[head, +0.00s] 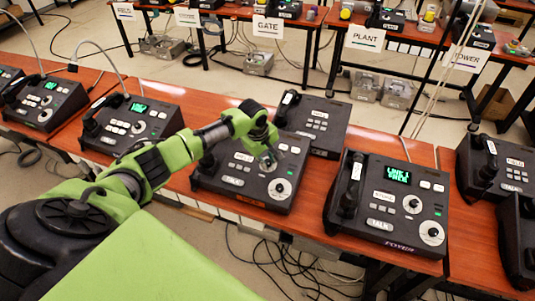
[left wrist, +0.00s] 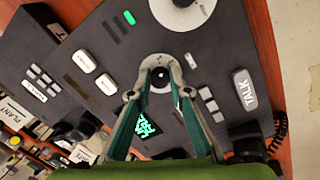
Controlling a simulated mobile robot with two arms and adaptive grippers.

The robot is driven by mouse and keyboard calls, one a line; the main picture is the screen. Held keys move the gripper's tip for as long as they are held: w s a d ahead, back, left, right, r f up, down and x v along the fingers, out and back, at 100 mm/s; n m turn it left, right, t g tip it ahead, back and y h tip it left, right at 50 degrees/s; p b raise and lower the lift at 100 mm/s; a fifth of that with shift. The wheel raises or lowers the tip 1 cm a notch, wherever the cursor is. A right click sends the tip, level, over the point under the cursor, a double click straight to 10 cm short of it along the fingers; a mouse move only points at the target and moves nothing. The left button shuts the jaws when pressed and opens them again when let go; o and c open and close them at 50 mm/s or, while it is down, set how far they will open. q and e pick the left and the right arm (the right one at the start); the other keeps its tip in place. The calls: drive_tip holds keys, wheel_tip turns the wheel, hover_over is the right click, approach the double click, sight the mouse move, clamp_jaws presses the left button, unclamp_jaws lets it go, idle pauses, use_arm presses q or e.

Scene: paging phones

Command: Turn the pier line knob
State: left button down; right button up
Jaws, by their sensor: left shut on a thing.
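A dark paging phone console (head: 235,198) stands on the wooden table in the middle of the head view, with an orange label too small to read. My left gripper (head: 268,158) reaches down onto its upper knob. In the left wrist view my left gripper (left wrist: 160,82) is shut on a small dark knob (left wrist: 160,74) with a pale round plate behind it. The fingers stand on either side of the knob and partly hide the plate. A larger white dial (head: 280,188) lies below it on the same console. My right gripper is not in view.
The FOYER console (head: 385,205) with a lit green screen stands to the right. In the left wrist view a TALK button (left wrist: 243,88) is right of the fingers.

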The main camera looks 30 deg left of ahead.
use_arm(q)
drive_tip(key=m+p, duration=0.1)
drive_tip(key=m, duration=0.3)
drive_tip(key=shift+m+p, duration=0.35)
drive_tip(key=shift+m, duration=0.05)
idle(0.4)
drive_tip(key=c, duration=1.9)
unclamp_jaws()
drive_tip(key=v, duration=1.2)
drive_tip(key=shift+w, duration=0.15)
